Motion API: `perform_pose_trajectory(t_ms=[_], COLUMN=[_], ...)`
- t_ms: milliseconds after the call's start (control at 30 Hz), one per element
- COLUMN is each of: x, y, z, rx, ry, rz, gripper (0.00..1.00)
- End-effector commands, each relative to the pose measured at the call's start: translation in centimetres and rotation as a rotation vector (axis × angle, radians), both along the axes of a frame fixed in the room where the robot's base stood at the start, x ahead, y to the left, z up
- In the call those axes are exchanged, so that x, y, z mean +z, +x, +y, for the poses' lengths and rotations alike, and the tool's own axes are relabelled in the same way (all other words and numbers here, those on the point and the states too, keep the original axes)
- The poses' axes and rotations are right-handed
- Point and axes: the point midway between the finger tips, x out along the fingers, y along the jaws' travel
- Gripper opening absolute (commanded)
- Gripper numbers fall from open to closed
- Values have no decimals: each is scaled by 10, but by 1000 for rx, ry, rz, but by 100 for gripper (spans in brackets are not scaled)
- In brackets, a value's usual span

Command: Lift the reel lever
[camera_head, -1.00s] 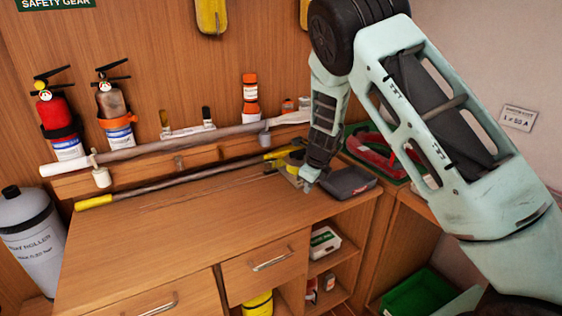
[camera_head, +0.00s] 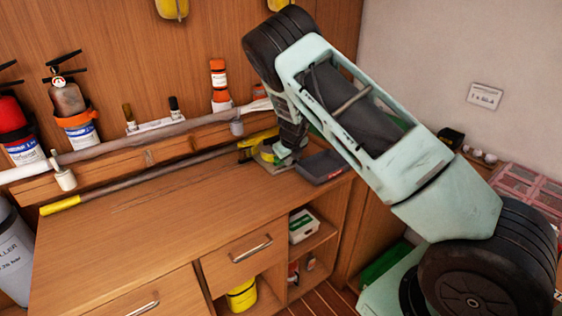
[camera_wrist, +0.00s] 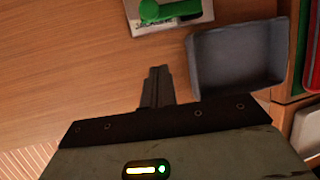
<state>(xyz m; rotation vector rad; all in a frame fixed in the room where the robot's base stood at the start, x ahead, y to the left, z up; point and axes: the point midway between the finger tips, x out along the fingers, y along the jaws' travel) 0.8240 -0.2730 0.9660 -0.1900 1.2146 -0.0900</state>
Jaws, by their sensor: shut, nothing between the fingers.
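My gripper (camera_wrist: 157,72) is shut and empty, its fingers pressed together over the wooden bench top. In the head view my gripper (camera_head: 283,160) is low at the bench's back right corner, partly hidden by its own wrist. A green rounded part (camera_wrist: 172,10) on a pale plate (camera_wrist: 150,28) lies beyond the fingertips, apart from them and cut by the top edge. It may be the reel with its lever; the lever cannot be made out.
A grey open tray (camera_wrist: 236,65) stands right of the fingers, also in the head view (camera_head: 322,166). Long poles (camera_head: 160,173) run along the back. The bench top (camera_head: 165,215) is clear in front.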

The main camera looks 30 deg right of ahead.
Motion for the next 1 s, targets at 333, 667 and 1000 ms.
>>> perform_pose_trajectory(t_ms=[333,667,1000], x=[-60,-43,-42], y=[22,52,56], z=[-12,-7,-6], rx=[2,3,1], ry=[-2,-2,0], rz=[3,-1,1], gripper=[0,0,0])
